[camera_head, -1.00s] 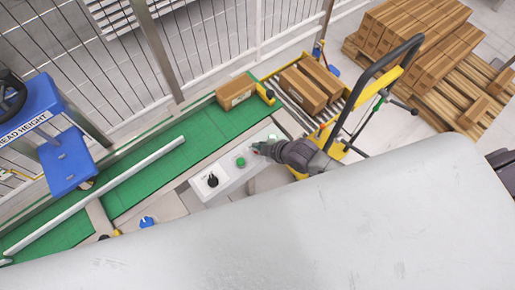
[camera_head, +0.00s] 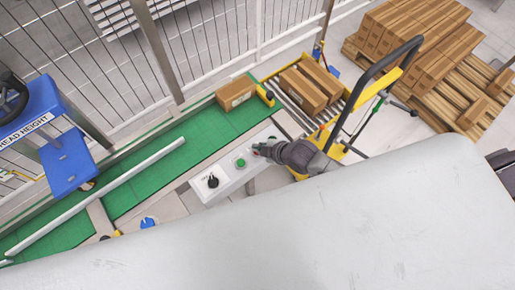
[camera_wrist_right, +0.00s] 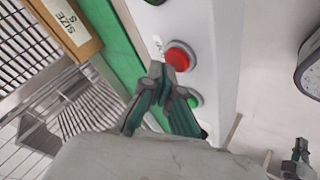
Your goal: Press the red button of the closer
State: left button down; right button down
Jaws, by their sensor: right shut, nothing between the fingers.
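A white control box (camera_head: 226,187) stands beside the green conveyor. It carries a black knob (camera_head: 212,182) and a green button (camera_head: 240,163). My right gripper (camera_head: 258,150) is shut and empty over the far part of the box and covers most of what lies under it. In the right wrist view a red button (camera_wrist_right: 180,56) sits just beyond the shut fingertips (camera_wrist_right: 165,76), which overlap its lower edge; I cannot tell whether they touch it. The green button (camera_wrist_right: 194,101) is partly behind the fingers.
A cardboard box (camera_head: 236,93) lies on the green conveyor (camera_head: 150,190). Two more boxes (camera_head: 304,91) lie on rollers behind a yellow pallet jack (camera_head: 388,90). Stacked boxes (camera_head: 420,40) stand on a pallet at the upper right. A wire fence runs along the back.

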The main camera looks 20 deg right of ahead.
jog(key=shift+r, duration=0.4)
notch_tip(320, 180, up, 5)
jog(key=p, duration=0.5)
jog(key=shift+r, duration=0.15)
dwell(0.6)
